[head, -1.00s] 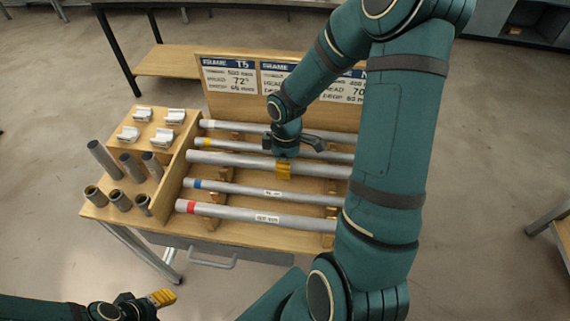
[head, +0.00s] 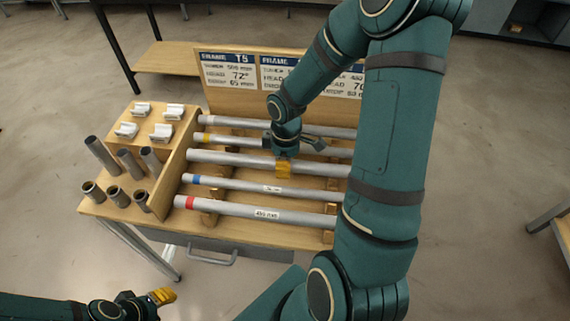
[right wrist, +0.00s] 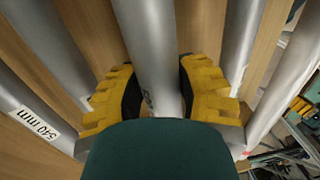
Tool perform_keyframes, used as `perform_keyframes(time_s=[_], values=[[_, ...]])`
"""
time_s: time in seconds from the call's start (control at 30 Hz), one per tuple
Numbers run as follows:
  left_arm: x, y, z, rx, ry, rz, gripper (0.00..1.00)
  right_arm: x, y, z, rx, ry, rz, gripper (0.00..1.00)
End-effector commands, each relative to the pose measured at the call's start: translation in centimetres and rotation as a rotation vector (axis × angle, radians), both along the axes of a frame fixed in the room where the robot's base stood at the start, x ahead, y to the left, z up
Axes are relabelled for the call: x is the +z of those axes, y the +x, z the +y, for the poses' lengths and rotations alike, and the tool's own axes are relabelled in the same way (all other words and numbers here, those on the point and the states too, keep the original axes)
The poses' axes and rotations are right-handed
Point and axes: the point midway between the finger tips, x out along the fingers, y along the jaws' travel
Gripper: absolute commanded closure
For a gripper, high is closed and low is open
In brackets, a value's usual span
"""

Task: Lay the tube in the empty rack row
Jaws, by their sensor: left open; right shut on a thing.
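The plain grey tube (head: 225,158) lies along the middle row of the wooden rack (head: 190,150), between the yellow-banded tube (head: 225,141) and the blue-banded tube (head: 230,184). My right gripper (head: 283,170) is shut on it near mid-length. In the right wrist view the tube (right wrist: 150,45) runs between the yellow fingers of the right gripper (right wrist: 158,92). Whether it rests fully on its supports I cannot tell. My arm hides the right ends of the tubes. My left gripper (head: 162,297) is open and empty, low at the left, away from the bench.
A white-banded tube (head: 240,124) lies at the back and a red-banded one (head: 235,207) at the front. Short upright tubes (head: 118,195) and white clips (head: 128,130) stand on the left. Sign boards (head: 228,72) rise behind the rack.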

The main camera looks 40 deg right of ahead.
Motion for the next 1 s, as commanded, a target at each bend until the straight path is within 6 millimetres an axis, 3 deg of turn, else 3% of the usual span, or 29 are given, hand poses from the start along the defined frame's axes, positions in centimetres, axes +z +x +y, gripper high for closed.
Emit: perform_keyframes(time_s=[0.27, 0.3, 0.37, 0.4, 0.77, 1.0], values=[[-0.2, 0.0, 0.0, 0.0, 0.0, 0.0, 0.53, -0.2, 0.0, 0.0, 0.0, -0.001, -0.001, 1.0], [-0.1, 0.0, 0.0, 0.0, 0.0, 0.0, 0.53, -0.2, 0.0, 0.0, 0.0, -0.001, -0.001, 0.56], [-0.1, 0.0, 0.0, 0.0, 0.0, 0.0, 0.53, -0.2, 0.0, 0.0, 0.0, -0.001, -0.001, 0.35], [-0.1, 0.0, 0.0, 0.0, 0.0, 0.0, 0.53, -0.2, 0.0, 0.0, 0.0, -0.001, -0.001, 0.3], [-0.2, 0.0, 0.0, 0.0, 0.0, 0.0, 0.53, 0.5, 0.1, -0.1, 0.0, -0.002, -0.001, 0.3], [-0.1, 0.0, 0.0, 0.0, 0.0, 0.0, 0.53, 4.7, 0.4, -0.4, -0.001, -0.003, -0.006, 0.3]])
